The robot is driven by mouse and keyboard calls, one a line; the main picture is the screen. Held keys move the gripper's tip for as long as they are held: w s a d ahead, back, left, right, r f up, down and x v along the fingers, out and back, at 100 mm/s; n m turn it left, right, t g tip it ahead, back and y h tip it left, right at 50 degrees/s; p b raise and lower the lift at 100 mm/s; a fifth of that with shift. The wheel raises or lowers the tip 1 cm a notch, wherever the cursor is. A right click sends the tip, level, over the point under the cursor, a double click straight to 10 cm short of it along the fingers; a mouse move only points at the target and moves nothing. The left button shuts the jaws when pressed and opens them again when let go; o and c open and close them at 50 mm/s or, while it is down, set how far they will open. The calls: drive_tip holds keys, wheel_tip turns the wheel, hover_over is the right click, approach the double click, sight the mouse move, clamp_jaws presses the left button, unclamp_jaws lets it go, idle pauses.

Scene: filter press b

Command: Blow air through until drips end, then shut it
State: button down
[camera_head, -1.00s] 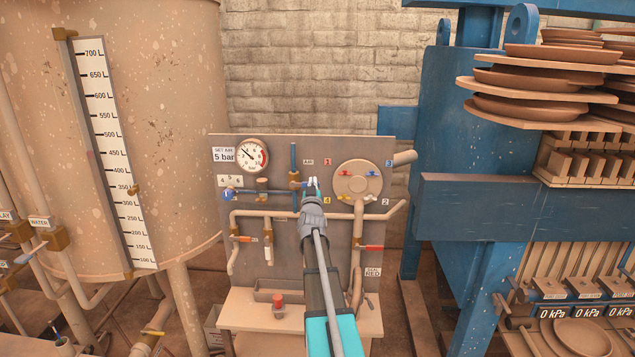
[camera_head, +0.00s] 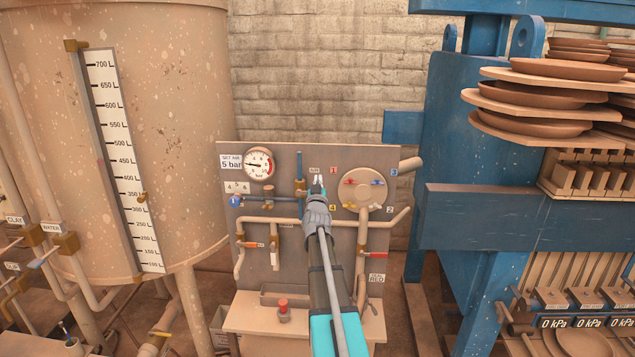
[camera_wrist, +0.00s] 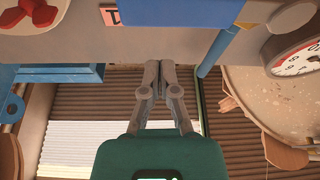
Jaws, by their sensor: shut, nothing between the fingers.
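The valve panel (camera_head: 335,160) stands ahead of me, with a dial gauge (camera_head: 260,164) at its upper left beside a "5 bar" sign. The gauge also shows at the right edge of the wrist view (camera_wrist: 296,50). A brass valve (camera_head: 300,189) on the blue pipe sits near the AIR label. My gripper (camera_head: 318,182) is shut and empty in front of the panel, just right of this valve. In the wrist view its fingertips (camera_wrist: 161,64) meet below a blue part (camera_wrist: 180,10); contact with it cannot be told. I see no drips at this size.
Red-handled valves (camera_head: 252,245) sit lower on the panel. A round manifold (camera_head: 362,188) with coloured handles is to the right. The tank (camera_head: 170,100) is at left, the blue press frame (camera_head: 450,150) at right.

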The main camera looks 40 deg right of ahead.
drive_tip(key=b+v, duration=0.3)
drive_tip(key=v, duration=0.7)
drive_tip(key=shift+b, duration=0.4)
drive_tip(key=shift+w+a, duration=0.1)
drive_tip(key=w+a+f+n+g+y+b, duration=0.25)
drive_tip(key=a+f+y, duration=0.45)
drive_tip(key=a+f, duration=0.55)
drive_tip(key=w+a+f+n+g+y+b, duration=0.3)
drive_tip(key=a+f+y, duration=0.45)
drive_tip(key=a, duration=0.85)
drive_tip(key=s+a+f+n+g+b, duration=0.1)
drive_tip(key=s+a+f+g+b, duration=0.1)
drive_tip(key=s+a+f+g, duration=0.3)
drive_tip(key=s+a+f+n+g+b, duration=0.1)
drive_tip(key=s+a+f+g+b, duration=0.2)
drive_tip(key=s+a+f, duration=0.7)
drive_tip(key=s+a+g, duration=0.2)
drive_tip(key=s+a, duration=0.2)
drive_tip(key=shift+s+y, duration=0.35)
drive_tip(key=shift+f, duration=0.1)
